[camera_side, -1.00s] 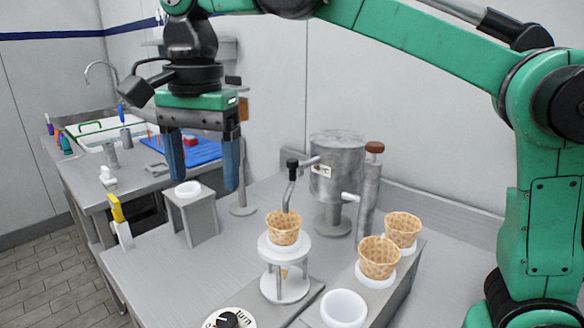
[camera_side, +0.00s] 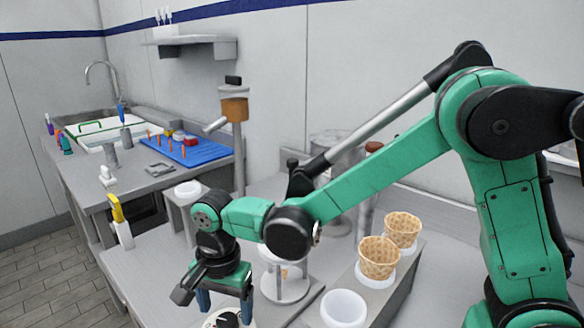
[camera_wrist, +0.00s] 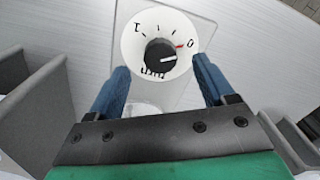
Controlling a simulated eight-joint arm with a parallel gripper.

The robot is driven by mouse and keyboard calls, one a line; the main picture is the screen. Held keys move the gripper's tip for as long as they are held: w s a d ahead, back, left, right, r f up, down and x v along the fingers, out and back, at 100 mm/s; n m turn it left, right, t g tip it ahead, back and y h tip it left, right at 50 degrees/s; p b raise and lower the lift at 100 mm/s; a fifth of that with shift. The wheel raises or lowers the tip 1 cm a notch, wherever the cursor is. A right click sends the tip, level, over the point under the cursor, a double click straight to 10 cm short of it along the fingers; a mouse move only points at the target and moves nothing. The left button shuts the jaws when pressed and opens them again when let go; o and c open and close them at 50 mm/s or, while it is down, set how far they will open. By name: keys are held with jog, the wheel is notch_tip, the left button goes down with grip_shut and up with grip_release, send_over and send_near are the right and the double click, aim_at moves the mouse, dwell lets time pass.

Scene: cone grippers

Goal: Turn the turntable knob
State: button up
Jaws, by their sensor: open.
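The turntable knob (camera_wrist: 161,56) is a black dial with a pale pointer line, on a round white plate (camera_wrist: 135,36) marked "1", "0" and "turn". In the wrist view its pointer is aimed right, a little below the red mark by the "0". My gripper (camera_wrist: 160,78) is open, its two blue fingers on either side of the knob's near side and apart from it. In the side view the knob (camera_side: 228,319) shows at the bottom edge, and my gripper (camera_side: 222,300) is just above it, fingers partly hidden.
The round stand (camera_side: 285,288) is beside my arm, partly hidden by it. Two waffle cones (camera_side: 379,258) (camera_side: 403,230) sit in a grey holder to the right, with an empty white ring (camera_side: 344,308) in front. The metal tank (camera_side: 335,150) is mostly behind my arm.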

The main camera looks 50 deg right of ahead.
aim_at(227, 326)
jog(key=shift+f, duration=1.3)
grip_shut()
